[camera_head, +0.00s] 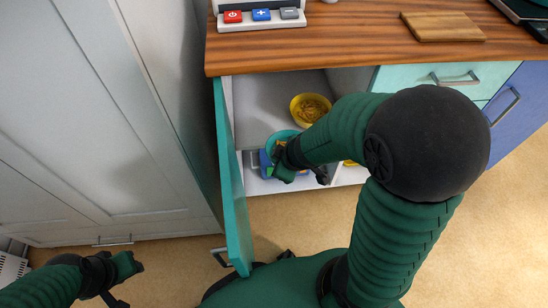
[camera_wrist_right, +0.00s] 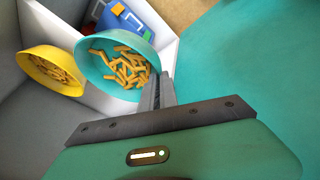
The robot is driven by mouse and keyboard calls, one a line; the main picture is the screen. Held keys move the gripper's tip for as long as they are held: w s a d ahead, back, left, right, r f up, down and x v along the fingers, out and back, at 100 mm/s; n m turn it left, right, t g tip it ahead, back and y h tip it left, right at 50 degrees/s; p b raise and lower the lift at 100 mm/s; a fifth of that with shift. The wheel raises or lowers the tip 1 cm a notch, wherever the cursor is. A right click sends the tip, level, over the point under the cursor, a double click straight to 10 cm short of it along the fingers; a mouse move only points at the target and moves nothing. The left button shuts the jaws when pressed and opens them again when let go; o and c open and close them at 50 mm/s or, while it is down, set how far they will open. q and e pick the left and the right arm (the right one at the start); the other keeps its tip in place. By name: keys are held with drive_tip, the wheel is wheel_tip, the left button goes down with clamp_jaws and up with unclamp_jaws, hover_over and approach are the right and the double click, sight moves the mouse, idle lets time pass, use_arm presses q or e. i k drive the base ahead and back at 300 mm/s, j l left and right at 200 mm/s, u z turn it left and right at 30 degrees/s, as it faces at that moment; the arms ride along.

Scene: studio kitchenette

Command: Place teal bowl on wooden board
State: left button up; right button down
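The teal bowl (camera_head: 278,137) holds yellow pasta-like pieces and is at the front of the open cabinet, partly hidden by my right arm. In the right wrist view, the teal bowl (camera_wrist_right: 88,70) is tilted, and its rim meets my right gripper (camera_wrist_right: 158,90). The fingers are close together there, pinching the rim. In the head view, my right gripper (camera_head: 300,172) reaches down into the cabinet. The wooden board (camera_head: 442,27) lies bare on the countertop at the upper right. My left gripper (camera_head: 128,282) is low at the left, away from everything; its fingers are unclear.
A yellow bowl (camera_head: 310,108) with similar pieces stands on the cabinet shelf beside the teal bowl. A blue box (camera_wrist_right: 124,20) is below. The open teal door (camera_head: 233,190) stands left of my right arm. A button panel (camera_head: 261,17) is on the wooden counter (camera_head: 350,45).

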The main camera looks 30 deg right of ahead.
sight(444, 23)
drive_tip(key=k+l, duration=0.4)
drive_tip(key=l, duration=0.15)
drive_tip(key=k+l+u, duration=0.1)
drive_tip(key=k+l, duration=0.25)
drive_tip(key=l, duration=0.25)
